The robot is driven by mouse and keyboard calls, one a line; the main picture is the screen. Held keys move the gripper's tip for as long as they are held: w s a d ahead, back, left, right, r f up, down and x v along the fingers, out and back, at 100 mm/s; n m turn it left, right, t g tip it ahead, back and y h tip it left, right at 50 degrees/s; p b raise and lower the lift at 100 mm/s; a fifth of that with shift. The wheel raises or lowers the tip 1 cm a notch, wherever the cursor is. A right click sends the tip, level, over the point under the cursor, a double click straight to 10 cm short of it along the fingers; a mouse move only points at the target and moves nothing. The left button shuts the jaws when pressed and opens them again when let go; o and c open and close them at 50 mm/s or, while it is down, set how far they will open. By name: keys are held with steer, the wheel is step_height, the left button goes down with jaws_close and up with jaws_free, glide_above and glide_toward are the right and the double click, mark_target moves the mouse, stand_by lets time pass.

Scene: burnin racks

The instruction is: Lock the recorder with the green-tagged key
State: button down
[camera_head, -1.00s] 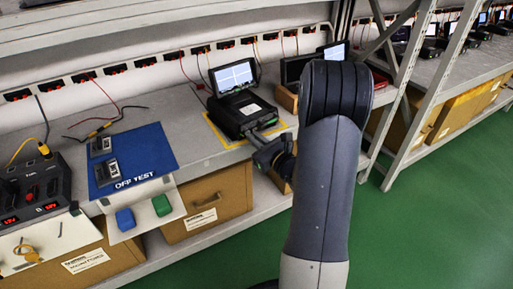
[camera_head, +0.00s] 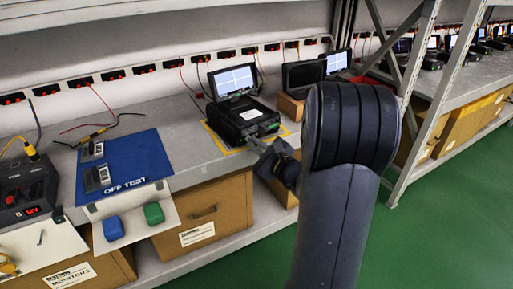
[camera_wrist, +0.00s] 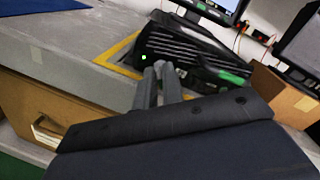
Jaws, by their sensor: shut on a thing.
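The recorder (camera_head: 243,117) is a black box with a lit screen (camera_head: 236,80), standing inside a yellow outline on the bench. In the wrist view its dark ribbed front (camera_wrist: 185,50) shows a small green light. My gripper (camera_head: 262,148) is at its front edge; its fingers (camera_wrist: 160,72) are close together in front of the recorder. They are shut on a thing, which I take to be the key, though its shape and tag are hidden. A green patch (camera_wrist: 230,77) shows right of the fingers; I cannot tell whether it is a tag. The keyhole is not distinguishable.
A blue OFF TEST mat (camera_head: 130,155) with two small devices lies to the left. Blue (camera_head: 113,228) and green (camera_head: 153,213) blocks sit on a white panel at the bench edge. A cardboard box (camera_head: 290,106) stands right of the recorder.

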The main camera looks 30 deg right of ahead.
steer(key=c, duration=1.9)
jaws_free()
steer(key=s+d+p, duration=0.2)
steer(key=s, duration=0.8)
steer(key=shift+s, duration=0.35)
